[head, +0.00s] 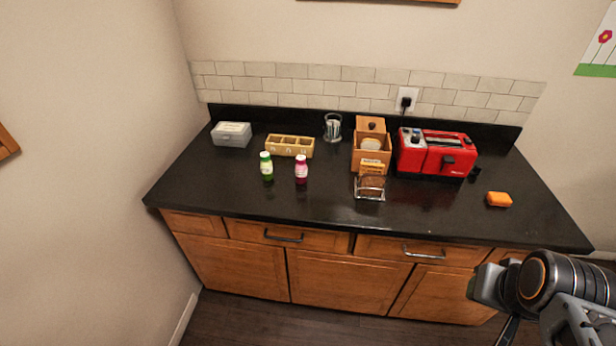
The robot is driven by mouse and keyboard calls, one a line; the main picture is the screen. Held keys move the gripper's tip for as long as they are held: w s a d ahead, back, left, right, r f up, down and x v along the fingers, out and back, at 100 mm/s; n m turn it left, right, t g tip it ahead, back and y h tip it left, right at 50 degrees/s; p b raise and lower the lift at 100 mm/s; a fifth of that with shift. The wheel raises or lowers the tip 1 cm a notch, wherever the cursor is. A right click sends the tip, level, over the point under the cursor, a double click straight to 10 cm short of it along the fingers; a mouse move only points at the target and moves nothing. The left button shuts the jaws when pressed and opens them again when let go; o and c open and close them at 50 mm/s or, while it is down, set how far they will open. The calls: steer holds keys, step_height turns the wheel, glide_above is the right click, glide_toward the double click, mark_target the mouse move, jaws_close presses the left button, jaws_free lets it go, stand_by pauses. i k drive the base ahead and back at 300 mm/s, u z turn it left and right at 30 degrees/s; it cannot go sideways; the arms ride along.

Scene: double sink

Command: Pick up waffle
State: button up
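I cannot tell for sure which thing is the waffle. A small clear holder (370,195) near the counter's front edge has something brown in or behind it. A wooden box (372,157) with its lid up stands just behind, holding a pale round thing (371,144); neither is clear enough to name as a waffle. My arm shows at the bottom right, in front of the counter and well apart from these things. My gripper (490,286) is at the picture's lower right, only partly seen, and its fingers cannot be made out.
A red toaster (437,153) stands right of the box, plugged in behind. An orange block (499,199) lies at right. A green bottle (266,167), a pink bottle (301,170), a yellow sectioned holder (289,146), a glass (332,127) and a grey box (231,134) stand left. The front-left counter (230,200) is clear.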

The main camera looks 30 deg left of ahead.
mark_target(364, 167)
steer(key=u, duration=1)
steer(key=i, duration=1)
steer(key=z, duration=0.05)
